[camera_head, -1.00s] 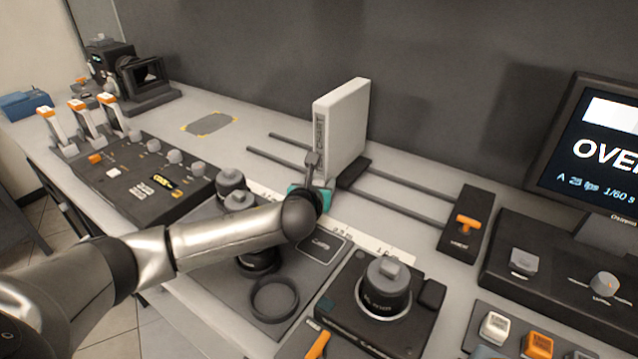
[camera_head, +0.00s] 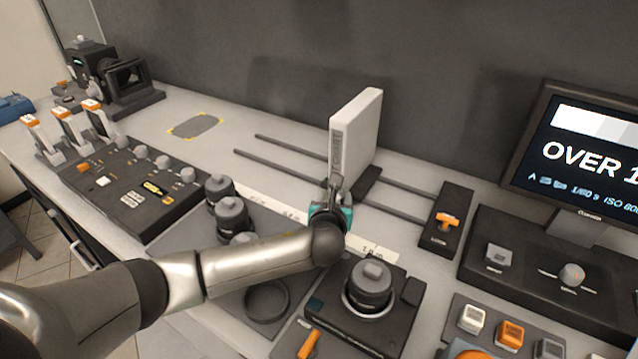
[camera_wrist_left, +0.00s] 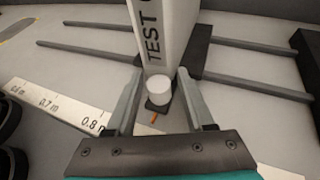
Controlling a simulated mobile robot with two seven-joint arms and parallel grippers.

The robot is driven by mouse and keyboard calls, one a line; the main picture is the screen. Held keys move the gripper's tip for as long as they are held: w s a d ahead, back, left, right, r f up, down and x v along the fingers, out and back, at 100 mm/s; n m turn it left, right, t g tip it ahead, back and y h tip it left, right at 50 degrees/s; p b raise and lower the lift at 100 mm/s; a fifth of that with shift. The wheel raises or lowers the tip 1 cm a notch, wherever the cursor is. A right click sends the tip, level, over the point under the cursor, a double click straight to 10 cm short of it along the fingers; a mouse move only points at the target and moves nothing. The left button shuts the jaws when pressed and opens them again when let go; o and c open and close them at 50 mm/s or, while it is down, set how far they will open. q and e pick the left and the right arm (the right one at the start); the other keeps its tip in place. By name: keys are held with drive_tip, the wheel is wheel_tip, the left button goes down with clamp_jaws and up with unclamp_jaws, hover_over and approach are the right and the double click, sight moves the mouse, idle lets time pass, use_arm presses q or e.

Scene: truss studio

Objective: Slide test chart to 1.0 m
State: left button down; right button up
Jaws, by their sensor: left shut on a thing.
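The white test chart (camera_head: 358,128) stands upright on its dark carriage across two rails (camera_head: 290,160); it also shows in the left wrist view (camera_wrist_left: 168,30). My left gripper (camera_head: 337,187) is at the chart's near lower edge. In the left wrist view its fingers (camera_wrist_left: 158,86) are on either side of a white knob (camera_wrist_left: 158,92) below the "TEST" lettering, shut on it. A small orange pointer (camera_wrist_left: 154,118) shows below the knob. The white distance scale (camera_wrist_left: 60,104) reads 0.6 to 0.8 m left of the pointer. The 1.0 m label (camera_head: 372,249) lies farther right. My right gripper is out of view.
A dark end block with an orange handle (camera_head: 447,220) closes the rails' right end, with free rail before it. A lens on a black base (camera_head: 370,286) stands in front. A monitor (camera_head: 585,160) showing "OVER" stands right; a switch panel (camera_head: 130,180) lies left.

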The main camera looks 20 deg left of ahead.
use_arm(q)
drive_tip(key=shift+s+d+f, duration=0.1)
drive_tip(key=shift+d, duration=0.15)
drive_tip(key=c, duration=0.6)
unclamp_jaws()
drive_tip(key=shift+o, duration=0.2)
drive_tip(key=shift+a, duration=0.1)
drive_tip(key=shift+s+r, duration=0.35)
drive_tip(key=shift+s, duration=0.15)
drive_tip(key=p+v, duration=0.4)
drive_tip(key=v, duration=1)
drive_tip(key=shift+d, duration=0.25)
drive_tip(key=shift+f, duration=0.15)
